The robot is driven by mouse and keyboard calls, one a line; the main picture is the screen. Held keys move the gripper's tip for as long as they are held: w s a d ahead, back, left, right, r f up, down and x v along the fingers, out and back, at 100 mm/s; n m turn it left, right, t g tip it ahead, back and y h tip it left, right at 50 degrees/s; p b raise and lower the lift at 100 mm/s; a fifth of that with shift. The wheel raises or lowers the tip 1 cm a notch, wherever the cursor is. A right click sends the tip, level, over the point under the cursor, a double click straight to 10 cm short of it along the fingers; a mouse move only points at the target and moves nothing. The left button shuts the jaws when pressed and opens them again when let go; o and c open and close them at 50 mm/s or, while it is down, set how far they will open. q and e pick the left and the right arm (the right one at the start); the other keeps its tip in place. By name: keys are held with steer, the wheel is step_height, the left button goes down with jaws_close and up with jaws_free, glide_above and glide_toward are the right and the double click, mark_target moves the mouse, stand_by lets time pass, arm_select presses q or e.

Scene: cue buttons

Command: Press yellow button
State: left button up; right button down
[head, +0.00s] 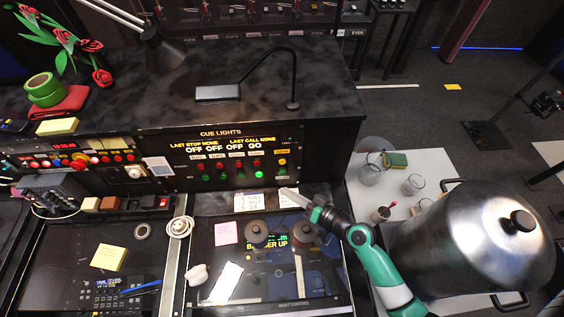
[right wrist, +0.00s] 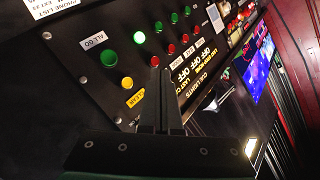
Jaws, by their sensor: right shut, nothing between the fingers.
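The yellow button (head: 282,162) is at the right end of the black cue lights panel (head: 215,158), by a yellow label. In the right wrist view the yellow button (right wrist: 127,82) sits beside its yellow CLEAR label (right wrist: 135,98), left of the fingertips. My right gripper (head: 287,192) is shut and empty, below and in front of the panel's right end. In the right wrist view its dark fingers (right wrist: 159,72) lie together and point toward the panel, near the red buttons. I cannot tell the exact gap to the panel. My left gripper is not in view.
Several red and green buttons (head: 230,172) line the panel close to the yellow one. A desk lamp (head: 293,95) stands on the console top. A large metal pot (head: 455,245) and glasses (head: 370,172) stand on the white table at right. Papers lie on the desk below the panel.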

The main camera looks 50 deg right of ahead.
mark_target(282, 162)
steer(key=w+d+f+b, duration=0.1)
steer(key=w+d+b, duration=0.2)
steer(key=w+d, duration=0.2)
steer(key=shift+w+d, duration=0.25)
steer(key=shift+w, duration=0.35)
steer(key=shift+f+b, duration=0.1)
steer(key=shift+b, duration=0.2)
stand_by(1.3)
steer(key=shift+w+d, duration=0.25)
steer(key=shift+w, duration=0.1)
steer(key=shift+w+d+f+b, duration=0.15)
steer(key=shift+w+d+b, duration=0.1)
steer(key=shift+b, duration=0.3)
stand_by(0.4)
steer(key=shift+s+a, duration=0.1)
stand_by(0.3)
steer(key=shift+s+a+p, duration=0.4)
steer(key=shift+s+a, duration=0.05)
steer(key=shift+r, duration=0.2)
